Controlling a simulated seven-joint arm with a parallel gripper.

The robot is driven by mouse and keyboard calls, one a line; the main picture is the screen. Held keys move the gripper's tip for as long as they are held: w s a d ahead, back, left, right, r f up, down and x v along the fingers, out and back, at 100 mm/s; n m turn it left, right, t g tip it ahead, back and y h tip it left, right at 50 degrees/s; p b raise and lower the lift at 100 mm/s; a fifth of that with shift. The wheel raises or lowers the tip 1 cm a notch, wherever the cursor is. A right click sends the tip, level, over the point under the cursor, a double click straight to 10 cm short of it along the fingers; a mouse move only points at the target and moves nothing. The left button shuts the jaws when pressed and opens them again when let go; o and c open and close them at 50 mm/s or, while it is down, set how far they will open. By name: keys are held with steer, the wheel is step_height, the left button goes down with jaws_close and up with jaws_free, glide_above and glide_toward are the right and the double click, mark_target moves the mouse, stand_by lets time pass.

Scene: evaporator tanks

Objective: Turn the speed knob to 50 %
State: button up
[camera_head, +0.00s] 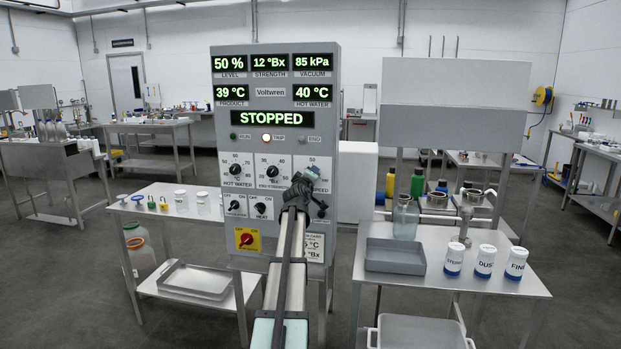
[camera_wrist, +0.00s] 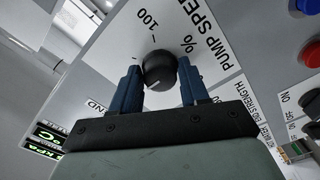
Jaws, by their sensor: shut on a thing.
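The speed knob (camera_wrist: 158,69) is a round black knob on the white PUMP SPEED plate (camera_wrist: 215,45) of the control panel. In the wrist view my gripper (camera_wrist: 160,76) has one blue finger on each side of it and is shut on it. A pale pointer mark shows on the knob's lower edge in that view. The 100 and % prints are visible; the rest of the scale is hidden, so I cannot tell the exact setting. In the head view my gripper (camera_head: 303,192) covers the knob, with part of the word SPEED beside it.
Hot water (camera_head: 235,169) and end strength (camera_head: 272,171) knobs are left of my gripper. A red switch (camera_head: 247,239) is lower left. A steel table (camera_head: 500,286) stands right.

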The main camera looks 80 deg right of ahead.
stand_by(0.4)
steer(key=o, duration=1.1)
steer(key=shift+c, duration=0.2)
steer(key=shift+a, duration=0.1)
steer(key=a, duration=1.3)
steer(key=shift+a, duration=0.3)
